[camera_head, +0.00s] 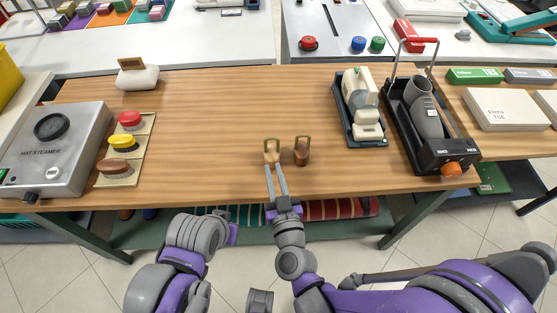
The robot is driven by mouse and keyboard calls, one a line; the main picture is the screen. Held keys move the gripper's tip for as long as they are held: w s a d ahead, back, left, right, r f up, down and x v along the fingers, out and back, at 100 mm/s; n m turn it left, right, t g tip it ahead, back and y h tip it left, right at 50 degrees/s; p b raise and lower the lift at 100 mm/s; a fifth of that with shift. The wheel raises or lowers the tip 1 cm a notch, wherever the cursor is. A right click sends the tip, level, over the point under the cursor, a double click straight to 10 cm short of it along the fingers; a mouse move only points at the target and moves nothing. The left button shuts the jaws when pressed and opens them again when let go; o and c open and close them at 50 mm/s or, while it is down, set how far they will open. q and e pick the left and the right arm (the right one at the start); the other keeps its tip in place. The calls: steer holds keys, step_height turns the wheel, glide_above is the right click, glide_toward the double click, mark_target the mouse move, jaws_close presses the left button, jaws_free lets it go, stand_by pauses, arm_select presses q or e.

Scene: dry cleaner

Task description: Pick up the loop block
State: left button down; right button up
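Two small blocks with loop handles on top stand near the front edge of the wooden table (220,110). The brown block stands just right of the fingers. My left arm is folded low at the left, and its fingertips do not show.
A white block with a brown tag (138,78) is at back left. A cream device in a tray (359,108) and a grey steamer holder (432,130) are at right. The table middle is clear.

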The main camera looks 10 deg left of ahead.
mark_target(266, 144)
steer(key=x, duration=0.5)
steer(key=shift+w+d+p, duration=0.1)
steer(key=shift+p, duration=0.25)
steer(key=x, duration=0.2)
steer(key=p+x, duration=0.1)
steer(key=x, duration=0.2)
steer(key=shift+w+a+f, duration=0.25)
steer(key=shift+s, duration=0.1)
steer(key=shift+c, duration=0.2)
jaws_close()
stand_by(0.4)
